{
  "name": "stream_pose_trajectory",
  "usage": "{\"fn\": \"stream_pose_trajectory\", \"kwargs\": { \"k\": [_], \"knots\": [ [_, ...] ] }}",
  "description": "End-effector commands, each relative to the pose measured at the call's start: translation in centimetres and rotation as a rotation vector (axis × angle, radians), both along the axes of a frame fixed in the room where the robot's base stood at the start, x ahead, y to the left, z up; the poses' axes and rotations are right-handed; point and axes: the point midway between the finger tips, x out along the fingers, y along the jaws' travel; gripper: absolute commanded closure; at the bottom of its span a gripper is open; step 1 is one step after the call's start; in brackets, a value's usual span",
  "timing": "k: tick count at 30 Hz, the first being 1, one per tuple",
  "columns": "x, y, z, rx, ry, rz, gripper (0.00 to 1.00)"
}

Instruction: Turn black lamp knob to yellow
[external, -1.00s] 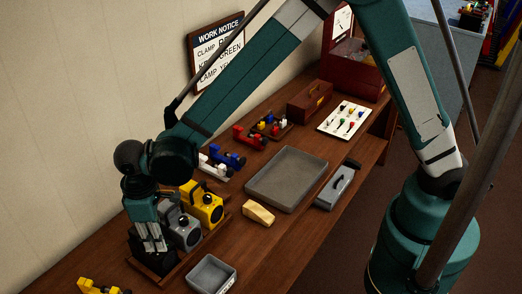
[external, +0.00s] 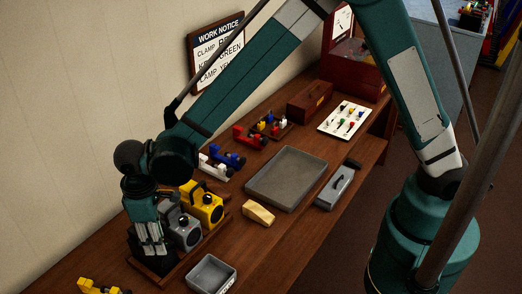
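A dark lamp (external: 143,259), apparently the black one, stands at the left end of a wooden tray, mostly hidden by my gripper. Its knob cannot be made out. My gripper (external: 155,252) points down in front of and over this lamp. Its fingers overlap the lamp in the picture, and I cannot tell whether they touch the knob or how far apart they are. A grey lamp (external: 184,232) and a yellow lamp (external: 205,205) stand beside it to the right in the same tray (external: 178,270). A work notice (external: 219,50) on the wall is partly covered by my arm.
A small grey bin (external: 211,274) and a tan block (external: 258,213) lie close to the lamps. A large grey tray (external: 287,178) and a grey toolbox (external: 337,187) are farther right. Coloured clamps (external: 228,158) stand near the wall. Yellow parts (external: 98,286) lie at lower left.

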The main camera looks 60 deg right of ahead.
Motion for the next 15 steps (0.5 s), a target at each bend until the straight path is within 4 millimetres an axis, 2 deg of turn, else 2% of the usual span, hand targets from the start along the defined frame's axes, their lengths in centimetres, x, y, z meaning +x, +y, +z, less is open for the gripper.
{"fn": "stream_pose_trajectory", "kwargs": {
  "k": [7, 15],
  "knots": [
    [0.03, -0.02, 0.14, 0.000, 0.000, -0.051, 0.67],
    [0.05, -0.01, 0.27, 0.000, 0.000, -0.191, 0.67]
  ]
}}
